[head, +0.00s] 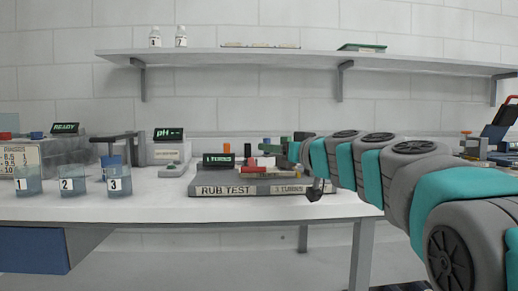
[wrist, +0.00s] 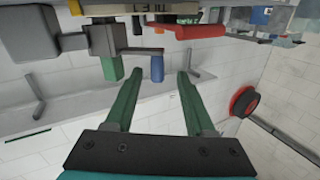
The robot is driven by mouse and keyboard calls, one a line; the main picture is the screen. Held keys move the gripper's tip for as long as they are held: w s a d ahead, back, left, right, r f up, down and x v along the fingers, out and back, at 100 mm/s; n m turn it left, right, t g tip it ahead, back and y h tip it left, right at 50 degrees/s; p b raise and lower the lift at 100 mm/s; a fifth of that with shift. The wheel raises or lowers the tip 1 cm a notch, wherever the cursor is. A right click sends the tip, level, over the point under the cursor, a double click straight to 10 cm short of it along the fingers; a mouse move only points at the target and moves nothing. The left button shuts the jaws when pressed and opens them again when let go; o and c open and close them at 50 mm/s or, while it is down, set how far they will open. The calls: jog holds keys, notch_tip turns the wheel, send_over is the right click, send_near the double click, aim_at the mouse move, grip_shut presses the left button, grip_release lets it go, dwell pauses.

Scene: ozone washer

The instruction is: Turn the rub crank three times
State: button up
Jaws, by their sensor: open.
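The rub test station (head: 290,187) is a low grey block on the bench with "RUB TEST" and "3 TURNS" labels. Its small green-lit counter (head: 218,160) stands at the back left; its digit is hard to read. In the wrist view a dark crank arm (wrist: 141,51) carries a blue upright handle (wrist: 157,68). My gripper (wrist: 158,74) has its two green fingers apart. The blue handle shows between the fingertips; whether it is inside them or just beyond, I cannot tell. In the head view my gripper (head: 285,145) is at the station's right end, and the handle is not clear there.
Three numbered beakers (head: 72,179) and a pH meter (head: 168,148) stand left on the bench (head: 150,207). A wall shelf (head: 250,58) runs above. In the wrist view a green block (wrist: 112,66) is left of the handle and a red bar (wrist: 188,31) lies near it.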

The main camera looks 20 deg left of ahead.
jog(key=shift+w+d+r+n, duration=0.1)
jog(key=shift+w+r+n, duration=0.25)
jog(key=shift+n, duration=0.25)
jog(key=shift+p+x, duration=1.35)
jog(key=shift+x, duration=2.55)
jog(key=shift+s, duration=0.15)
jog(key=shift+c, duration=0.2)
grip_shut()
